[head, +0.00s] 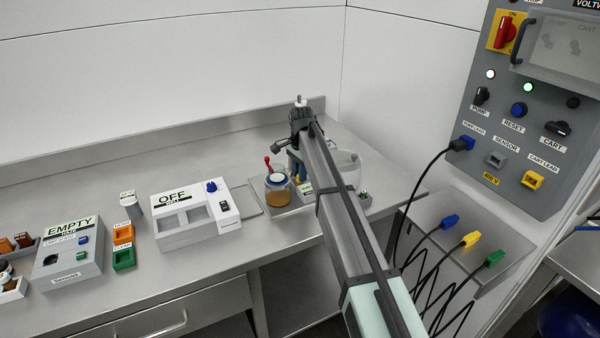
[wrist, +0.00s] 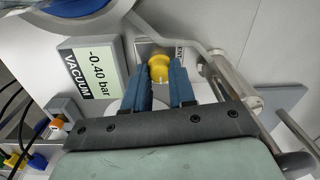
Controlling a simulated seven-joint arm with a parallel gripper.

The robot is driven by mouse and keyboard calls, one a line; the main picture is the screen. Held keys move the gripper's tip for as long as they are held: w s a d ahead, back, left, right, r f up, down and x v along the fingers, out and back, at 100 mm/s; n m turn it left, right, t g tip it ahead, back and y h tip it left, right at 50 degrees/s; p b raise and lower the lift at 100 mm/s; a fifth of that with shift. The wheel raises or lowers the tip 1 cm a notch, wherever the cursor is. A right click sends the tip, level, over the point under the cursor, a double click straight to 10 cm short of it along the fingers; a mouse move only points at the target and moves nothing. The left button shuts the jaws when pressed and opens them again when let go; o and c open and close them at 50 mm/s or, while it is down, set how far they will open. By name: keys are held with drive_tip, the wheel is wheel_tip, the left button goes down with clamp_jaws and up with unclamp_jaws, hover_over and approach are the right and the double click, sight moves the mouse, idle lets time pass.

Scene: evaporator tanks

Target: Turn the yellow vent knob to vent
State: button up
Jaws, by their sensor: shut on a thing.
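The yellow vent knob (wrist: 158,67) shows at the top middle of the wrist view, in front of a small plate whose label is mostly hidden. My gripper (wrist: 157,84) has its two blue fingers on either side of the knob and is shut on it. A vacuum display (wrist: 92,69) just left of the knob reads -0.40 bar. In the head view my gripper (head: 298,170) is largely hidden behind my own arm, and the knob cannot be made out there.
A jar of amber liquid (head: 278,188) with a red-handled valve stands close left of my gripper. A metal tube bracket (wrist: 222,75) runs close to the right finger. A white box marked OFF (head: 196,217) stands further left. A grey control panel (head: 525,110) stands at right.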

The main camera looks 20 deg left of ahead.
clamp_jaws()
drive_tip(key=shift+n, duration=0.3)
drive_tip(key=n, duration=0.3)
drive_tip(key=shift+n, duration=0.3)
drive_tip(key=n, duration=0.9)
drive_tip(key=shift+w, duration=0.1)
drive_tip(key=n, duration=0.4)
drive_tip(key=shift+n+g, duration=0.3)
